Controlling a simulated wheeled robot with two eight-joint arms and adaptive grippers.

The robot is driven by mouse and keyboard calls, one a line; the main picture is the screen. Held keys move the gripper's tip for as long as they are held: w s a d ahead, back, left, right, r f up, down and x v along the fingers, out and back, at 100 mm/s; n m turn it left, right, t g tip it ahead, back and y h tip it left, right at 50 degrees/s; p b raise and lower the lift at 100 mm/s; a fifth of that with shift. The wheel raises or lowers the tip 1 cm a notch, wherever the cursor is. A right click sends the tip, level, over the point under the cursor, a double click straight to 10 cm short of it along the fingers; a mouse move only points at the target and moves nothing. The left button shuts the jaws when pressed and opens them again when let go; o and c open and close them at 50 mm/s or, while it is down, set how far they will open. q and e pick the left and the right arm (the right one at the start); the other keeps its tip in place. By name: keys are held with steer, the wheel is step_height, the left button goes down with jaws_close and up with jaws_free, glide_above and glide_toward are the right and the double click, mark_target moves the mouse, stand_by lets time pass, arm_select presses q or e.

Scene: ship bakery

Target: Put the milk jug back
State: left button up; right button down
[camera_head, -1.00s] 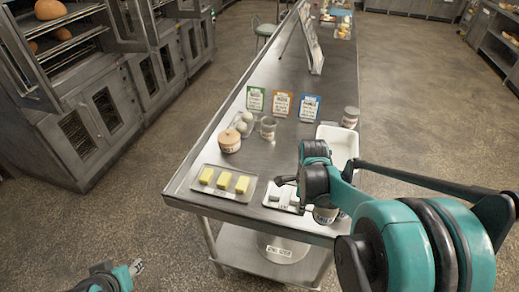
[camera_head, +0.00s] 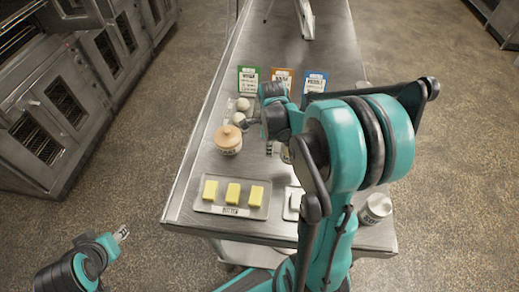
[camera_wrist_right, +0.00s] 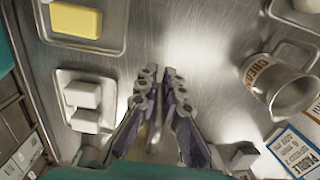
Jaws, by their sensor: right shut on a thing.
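My right gripper (camera_wrist_right: 158,100) points down over the table, its fingers close together with a narrow gap. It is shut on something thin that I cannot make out. In the head view my right gripper (camera_head: 269,146) is partly hidden by my arm, beside a small labelled vessel (camera_head: 285,154). My left gripper (camera_head: 122,234) hangs at the lower left, clear of the table, its fingers too small to read.
A white tray with pale blocks (camera_wrist_right: 86,130) is near the gripper. A jar (camera_head: 375,208) stands at the front right corner.

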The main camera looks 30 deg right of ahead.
glide_above(258, 155)
step_height(258, 155, down, 4)
steer(key=shift+a+f+b, duration=0.1)
steer(key=shift+f+b, duration=0.05)
steer(key=shift+b, duration=0.3)
step_height(258, 155, down, 4)
steer(key=shift+w+f+b, duration=0.1)
steer(key=shift+b, duration=0.4)
steer(key=c, duration=1.7)
jaws_free()
